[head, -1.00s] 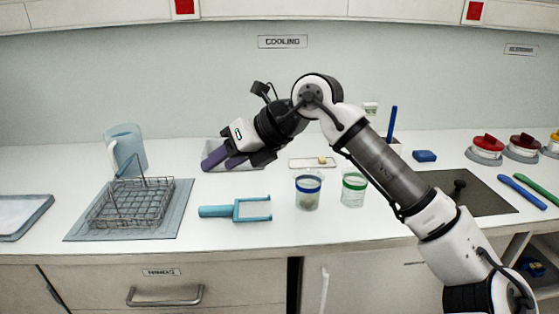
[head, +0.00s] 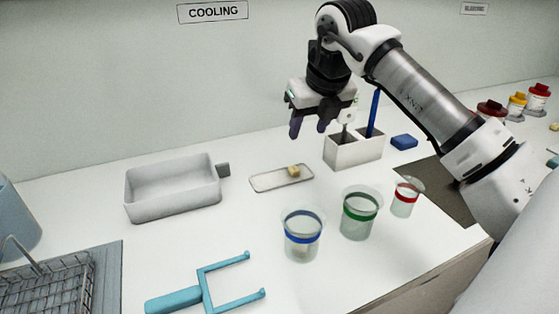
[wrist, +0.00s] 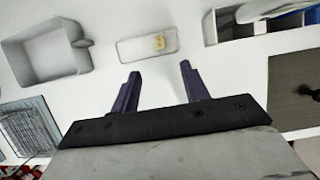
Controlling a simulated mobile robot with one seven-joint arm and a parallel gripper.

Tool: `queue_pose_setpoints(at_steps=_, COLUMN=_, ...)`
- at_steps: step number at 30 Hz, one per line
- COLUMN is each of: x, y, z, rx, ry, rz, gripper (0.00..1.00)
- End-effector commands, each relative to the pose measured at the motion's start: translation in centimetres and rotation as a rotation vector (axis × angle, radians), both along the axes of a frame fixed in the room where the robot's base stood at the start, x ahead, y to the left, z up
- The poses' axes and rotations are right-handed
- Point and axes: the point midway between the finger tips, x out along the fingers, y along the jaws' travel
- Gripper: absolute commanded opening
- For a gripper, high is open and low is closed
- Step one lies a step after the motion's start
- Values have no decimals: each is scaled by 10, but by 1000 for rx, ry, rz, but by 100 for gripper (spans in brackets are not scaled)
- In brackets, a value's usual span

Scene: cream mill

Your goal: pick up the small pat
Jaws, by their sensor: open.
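The small pat (head: 294,171) is a small pale yellow block. It sits on a flat, shallow white tray (head: 265,184), toward the tray's right end. In the wrist view the pat (wrist: 159,43) lies on the tray (wrist: 133,52) beyond my fingertips. My gripper (head: 310,128) has dark purple fingers and hangs above and behind the tray in the head view, apart from the pat. In the wrist view my gripper (wrist: 160,70) is open with nothing between its fingers.
A white bin (head: 172,192) stands left of the tray, and a divided holder (head: 352,152) with upright tools stands right. Blue-banded (head: 302,237), green-banded (head: 360,212) and red-banded cups (head: 404,198) stand in front. A teal fork-shaped tool (head: 207,289) lies nearer.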

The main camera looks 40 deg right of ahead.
Motion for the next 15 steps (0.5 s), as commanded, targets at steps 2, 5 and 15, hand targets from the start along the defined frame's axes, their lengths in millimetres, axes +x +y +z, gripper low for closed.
queue_pose_setpoints(at_steps=2, x=1, y=-1, z=-4, rx=1, ry=2, rz=-2, gripper=45)
queue_pose_setpoints(at_steps=5, x=7, y=-2, z=-18, rx=3, ry=0, rz=-1, gripper=45)
queue_pose_setpoints(at_steps=15, x=29, y=-7, z=-72, rx=2, ry=1, rz=1, gripper=45)
